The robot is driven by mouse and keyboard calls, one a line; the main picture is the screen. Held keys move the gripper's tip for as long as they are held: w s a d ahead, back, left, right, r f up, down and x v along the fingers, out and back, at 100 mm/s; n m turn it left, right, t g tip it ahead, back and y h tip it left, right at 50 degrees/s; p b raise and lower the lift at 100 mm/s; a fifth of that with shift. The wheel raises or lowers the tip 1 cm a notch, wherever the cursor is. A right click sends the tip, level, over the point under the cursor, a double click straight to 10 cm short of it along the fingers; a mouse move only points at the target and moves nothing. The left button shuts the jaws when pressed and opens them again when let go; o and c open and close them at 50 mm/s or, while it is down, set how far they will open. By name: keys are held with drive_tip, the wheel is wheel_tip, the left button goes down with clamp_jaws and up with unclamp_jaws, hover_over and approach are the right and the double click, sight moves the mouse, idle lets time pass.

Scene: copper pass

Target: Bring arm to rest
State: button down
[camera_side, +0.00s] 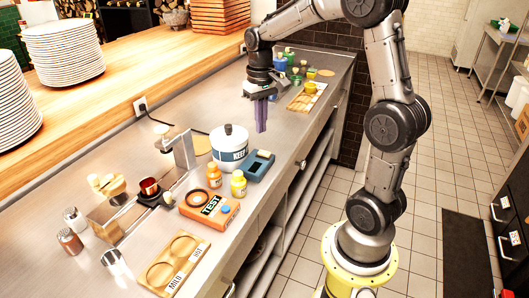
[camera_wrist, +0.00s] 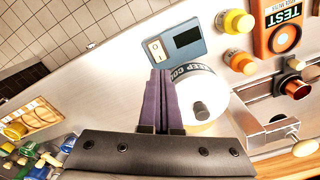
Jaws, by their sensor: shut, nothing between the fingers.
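My gripper (camera_side: 261,124) hangs above the steel counter, fingers pointing down, beyond the white pot in the side view. Its two purple fingers (camera_wrist: 162,78) are together with nothing between them. The white pot (camera_side: 229,151) has a dark label band and a black lid knob. In the wrist view the pot (camera_wrist: 205,97) shows just right of the fingers, partly behind them. My gripper appears clear of the counter and of the things on it.
A blue-grey device (camera_side: 259,165), small yellow and orange bottles (camera_side: 239,184) and an orange TEST box (camera_side: 208,207) stand near the pot. A wooden MILD/HOT board (camera_side: 174,265) lies at the near end. Several coloured containers (camera_side: 290,62) crowd the far end. Plate stacks stand on the upper shelf.

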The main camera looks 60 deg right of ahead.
drive_tip(key=shift+r, duration=0.15)
drive_tip(key=s+a+r+n+t, duration=0.3)
drive_tip(key=s+a+r, duration=0.1)
drive_tip(key=a+r, duration=0.5)
drive_tip(key=s+a+f+n+t, duration=0.2)
drive_tip(key=s+a, duration=0.4)
drive_tip(key=s, duration=0.6)
wheel_tip(320, 180, down, 2)
drive_tip(key=shift+a+f+n+t, duration=0.1)
drive_tip(key=shift+a+n+t, duration=0.25)
drive_tip(key=shift+n, duration=0.15)
